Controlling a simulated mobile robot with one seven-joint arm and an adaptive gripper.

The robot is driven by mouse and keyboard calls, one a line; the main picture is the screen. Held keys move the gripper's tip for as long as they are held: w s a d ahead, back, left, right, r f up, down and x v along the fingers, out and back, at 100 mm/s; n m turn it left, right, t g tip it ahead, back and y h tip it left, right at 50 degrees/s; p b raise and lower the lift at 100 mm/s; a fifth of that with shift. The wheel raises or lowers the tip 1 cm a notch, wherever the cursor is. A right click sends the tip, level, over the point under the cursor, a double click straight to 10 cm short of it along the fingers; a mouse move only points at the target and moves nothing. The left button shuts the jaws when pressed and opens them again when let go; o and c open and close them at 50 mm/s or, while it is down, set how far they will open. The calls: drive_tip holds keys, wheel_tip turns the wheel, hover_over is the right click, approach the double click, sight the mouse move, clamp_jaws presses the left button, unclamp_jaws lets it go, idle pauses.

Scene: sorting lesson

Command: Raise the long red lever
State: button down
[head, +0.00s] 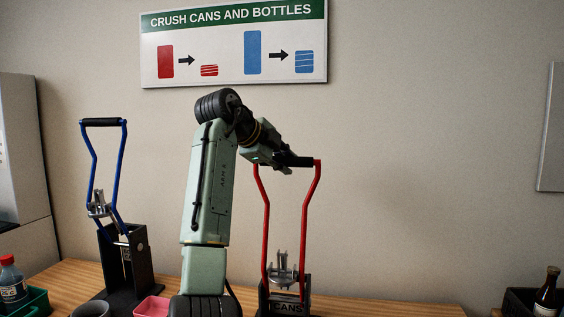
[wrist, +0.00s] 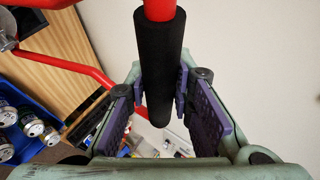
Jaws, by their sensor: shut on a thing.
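The long red lever (head: 267,222) stands upright on the can crusher (head: 287,308) marked "CANS", right of my arm in the head view. Its two red bars rise to a black grip across the top. My gripper (head: 291,161) is at that top bar. In the wrist view the black foam grip (wrist: 158,60) lies between the two purple finger pads of my gripper (wrist: 167,98), which are shut on it. A red bar of the lever (wrist: 75,66) also shows there at the left. My arm hides nothing of the lever's lower part.
A second crusher (head: 125,265) with a raised blue lever (head: 95,168) stands at the left. A pink tray (head: 151,306) and a green tray with a bottle (head: 12,280) are at the front left. A dark crate with a brown bottle (head: 547,290) is at the far right.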

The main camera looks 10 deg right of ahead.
drive_tip(key=shift+w+r, duration=0.15)
drive_tip(key=c, duration=1.8)
unclamp_jaws()
drive_tip(key=shift+d, duration=0.1)
drive_tip(key=shift+o, duration=0.8)
drive_tip(key=shift+w+d+f, duration=0.1)
drive_tip(key=shift+w+f, duration=0.1)
drive_tip(key=shift+o, duration=1.2)
drive_tip(key=shift+s, duration=0.1)
drive_tip(key=v, duration=1.2)
